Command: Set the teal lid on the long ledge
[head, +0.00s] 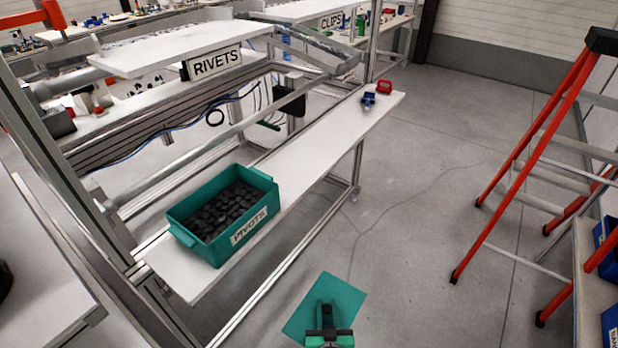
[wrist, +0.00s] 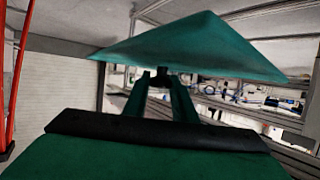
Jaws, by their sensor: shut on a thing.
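The teal lid (head: 341,297) is a flat square plate held in front of me, out over the floor and to the right of the ledge's near end. My gripper (head: 326,318) is shut on it. In the wrist view the lid (wrist: 200,52) spans the top, with the gripper fingers (wrist: 163,80) meeting at its underside or edge; the exact contact is hard to see. The long ledge (head: 320,150) is a narrow white shelf running from the near left to the far right. The lid is apart from it.
A teal bin (head: 205,243) of dark pieces, labelled pivots, stands on the ledge's near end. The ledge's middle is bare. A red ladder (head: 520,165) stands at right. A metal frame backs the ledge.

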